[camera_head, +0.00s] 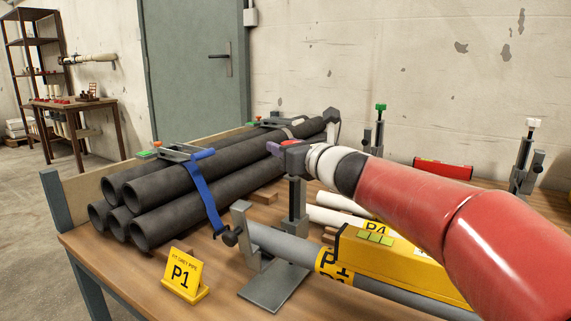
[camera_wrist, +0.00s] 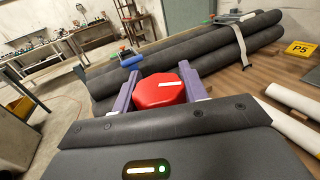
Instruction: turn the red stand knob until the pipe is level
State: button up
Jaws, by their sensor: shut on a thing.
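The red stand knob (camera_wrist: 158,92) sits between the two purple fingers of my gripper (camera_wrist: 159,76) in the wrist view, with a white mark on its top. My gripper (camera_head: 277,148) is shut on it. In the head view the gripper covers the knob, above a dark stand post (camera_head: 294,196). The grey pipe (camera_head: 283,240) runs from a metal support (camera_head: 243,236) towards the lower right. A yellow level tool (camera_head: 375,262) with green squares lies along it. My arm hides part of the area to the right. I cannot tell whether the pipe is level.
Strapped dark pipes (camera_head: 170,215) lie on the left of the wooden table (camera_head: 115,255). A yellow P1 sign (camera_head: 184,277) stands in front. White pipes (camera_head: 335,217) lie beneath my arm. Stands with a green knob (camera_head: 380,107) and a white knob (camera_head: 533,122) stand behind.

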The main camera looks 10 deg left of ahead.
jog(key=shift+d+m+t+h+b, duration=0.1)
jog(key=shift+m+t+h+b, duration=0.55)
jog(key=shift+b, duration=0.2)
jog(key=shift+w, duration=0.1)
jog(key=o, duration=1)
jog(key=v, duration=0.8)
